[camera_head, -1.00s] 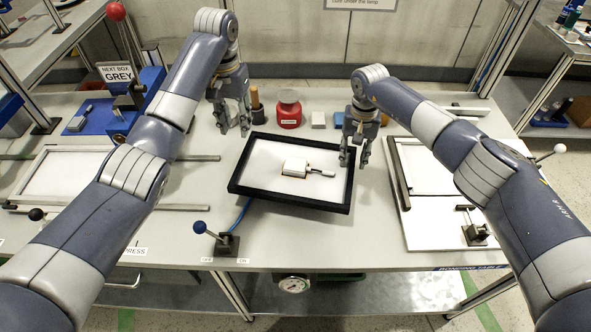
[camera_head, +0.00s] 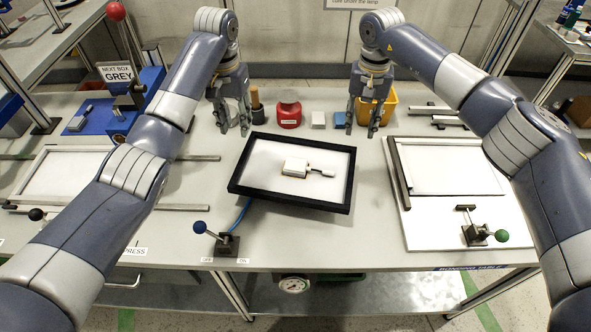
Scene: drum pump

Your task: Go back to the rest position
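My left gripper (camera_head: 233,130) hangs over the table behind the upper left corner of the black-framed light panel (camera_head: 241,188), with its fingers apart and nothing visible between them. My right gripper (camera_head: 362,132) hangs behind the panel's upper right corner, in front of the yellow bin (camera_head: 386,102). Its fingers are apart and empty. A small white box-shaped part with a grey stub (camera_head: 297,167) lies on the panel, clear of both grippers.
A red container (camera_head: 289,112), a white block (camera_head: 318,120) and a blue block (camera_head: 339,119) stand behind the panel. A lever with a blue knob (camera_head: 200,227) is at the front. A green-knobbed lever (camera_head: 501,235) stands on the right fixture (camera_head: 455,225). A red-knobbed lever (camera_head: 116,12) rises at left.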

